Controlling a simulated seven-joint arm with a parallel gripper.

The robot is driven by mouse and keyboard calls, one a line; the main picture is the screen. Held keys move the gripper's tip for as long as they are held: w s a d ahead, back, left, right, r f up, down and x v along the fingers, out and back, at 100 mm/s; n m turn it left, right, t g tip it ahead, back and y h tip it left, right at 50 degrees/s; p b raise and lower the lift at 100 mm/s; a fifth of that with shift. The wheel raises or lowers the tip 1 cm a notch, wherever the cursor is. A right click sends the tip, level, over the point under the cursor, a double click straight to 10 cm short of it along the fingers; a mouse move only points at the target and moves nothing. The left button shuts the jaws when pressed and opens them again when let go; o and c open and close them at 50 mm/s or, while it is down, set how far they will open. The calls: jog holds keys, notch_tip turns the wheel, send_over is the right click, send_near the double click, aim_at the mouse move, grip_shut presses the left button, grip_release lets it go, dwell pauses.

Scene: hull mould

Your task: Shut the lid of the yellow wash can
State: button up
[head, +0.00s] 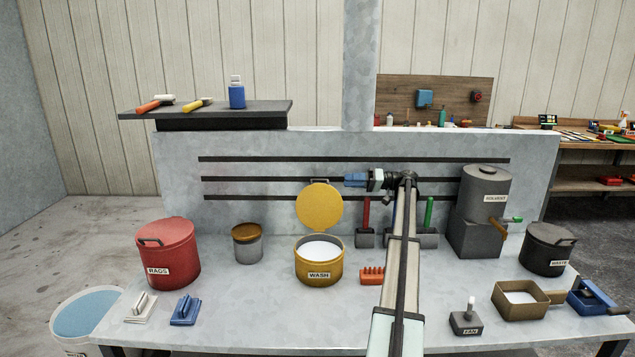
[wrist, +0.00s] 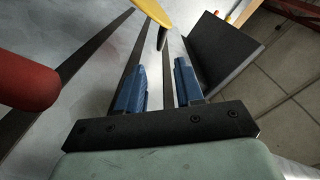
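The yellow wash can (head: 319,273) stands on the bench with white contents visible. Its round yellow lid (head: 318,206) is raised, standing upright at the back of the rim. My gripper (head: 347,180) is just right of the lid's upper edge in the head view, its blue fingers pointing left. No contact with the lid shows. In the wrist view the two blue fingers of my gripper (wrist: 160,80) are apart with nothing between them. A yellow edge, seemingly the lid (wrist: 152,12), shows beyond the fingertips.
A red bin (head: 168,262) and a small lidded tin (head: 248,246) stand left of the can. A red brush (head: 372,275) and upright-handled tools (head: 365,237) are to its right. A dark shelf (head: 215,110) is at upper left. A grey solvent tank (head: 482,225) stands right.

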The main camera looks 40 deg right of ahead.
jog(key=x, duration=1.2)
jog(key=shift+w+a, duration=0.15)
jog(key=shift+w, duration=0.05)
jog(key=shift+c, duration=0.3)
jog(key=shift+f, duration=0.1)
grip_shut()
